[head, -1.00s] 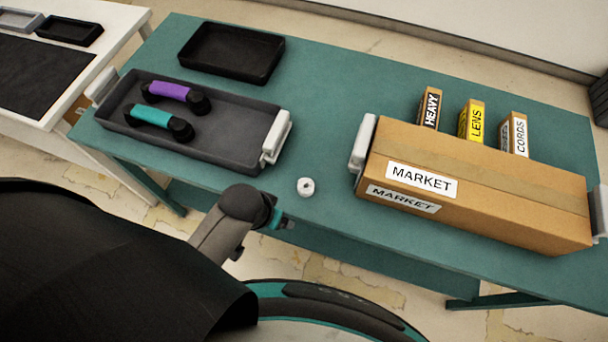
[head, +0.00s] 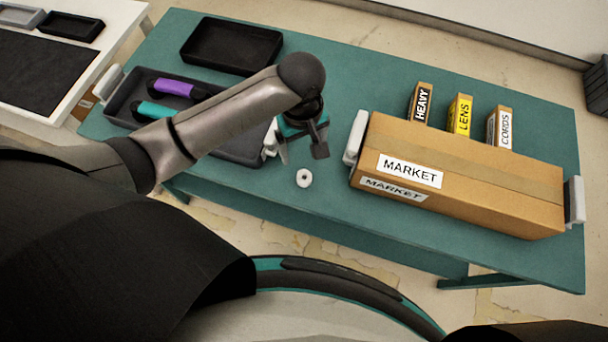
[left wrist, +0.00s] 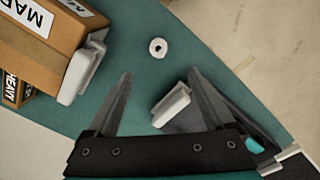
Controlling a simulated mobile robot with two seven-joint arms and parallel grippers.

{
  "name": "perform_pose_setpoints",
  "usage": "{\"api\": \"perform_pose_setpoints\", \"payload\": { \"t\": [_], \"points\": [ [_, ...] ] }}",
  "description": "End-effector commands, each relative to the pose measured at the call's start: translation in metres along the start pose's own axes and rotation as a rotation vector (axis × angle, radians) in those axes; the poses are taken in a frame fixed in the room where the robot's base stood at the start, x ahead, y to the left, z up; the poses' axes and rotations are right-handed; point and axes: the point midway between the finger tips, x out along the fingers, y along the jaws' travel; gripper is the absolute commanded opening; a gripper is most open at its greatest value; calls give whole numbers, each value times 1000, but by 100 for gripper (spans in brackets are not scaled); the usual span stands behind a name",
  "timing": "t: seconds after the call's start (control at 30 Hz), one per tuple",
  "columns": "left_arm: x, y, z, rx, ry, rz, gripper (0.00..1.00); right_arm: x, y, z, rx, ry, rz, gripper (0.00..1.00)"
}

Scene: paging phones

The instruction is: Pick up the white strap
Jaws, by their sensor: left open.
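The white strap is a small white roll (head: 304,178) with a dark hole in its middle. It lies on the teal table between the grey tray and the large carton. It also shows in the left wrist view (left wrist: 158,48), just beyond the fingertips and between their lines. My left gripper (head: 302,153) is open and empty above the table, a little behind the roll in the head view. Its two spread fingers also show in the left wrist view (left wrist: 160,73). They are apart from the roll. My right gripper is not in view.
The grey tray (head: 243,150) holds a purple handset (head: 176,87) and a teal handset (head: 153,110), partly behind my left arm. A black tray (head: 232,50) stands behind. A MARKET carton (head: 470,190) with white end handles lies right, with small HEAVY, LENS and CORDS boxes (head: 460,113) behind.

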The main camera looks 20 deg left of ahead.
Motion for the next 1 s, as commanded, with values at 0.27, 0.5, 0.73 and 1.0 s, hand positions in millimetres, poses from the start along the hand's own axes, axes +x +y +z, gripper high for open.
{"api": "perform_pose_setpoints", "payload": {
  "t": [0.27,0.5,0.73,1.0],
  "points": [
    [44,-2,-2,-23,1,-14,87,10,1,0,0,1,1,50],
    [88,-1,-2,-21,1,-10,87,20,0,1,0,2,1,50],
    [102,-1,-3,-20,2,-10,87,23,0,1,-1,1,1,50],
    [136,3,-4,-20,3,-10,87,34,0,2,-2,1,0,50]
  ]
}}
